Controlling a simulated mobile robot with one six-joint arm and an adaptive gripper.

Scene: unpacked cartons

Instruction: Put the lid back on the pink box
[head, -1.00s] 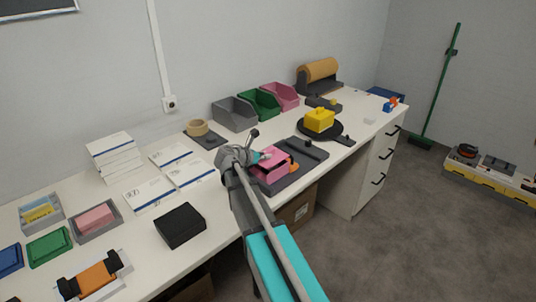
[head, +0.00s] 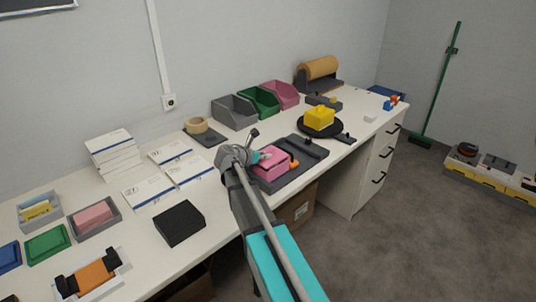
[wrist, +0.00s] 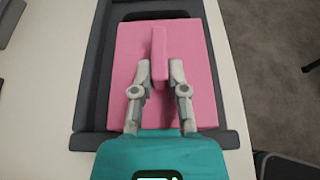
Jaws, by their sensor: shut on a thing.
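The pink box (head: 271,174) sits in a dark grey tray (head: 312,148) near the front edge of the bench. Its pink lid (wrist: 190,45), with an upright fin-shaped handle (wrist: 159,45), lies over the box in the wrist view. The lid looks level and lined up with the box; I cannot tell whether any gap is left under it. My gripper (wrist: 162,75) is shut on the lid's handle, one finger on each side. In the head view my gripper (head: 263,157) is over the box, partly hiding it.
An orange part (head: 294,163) is at the box's right side. A yellow box (head: 319,117) stands on a black round stand behind it. Grey, green and pink bins (head: 281,94) line the wall. White packets and a black box (head: 180,223) lie left.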

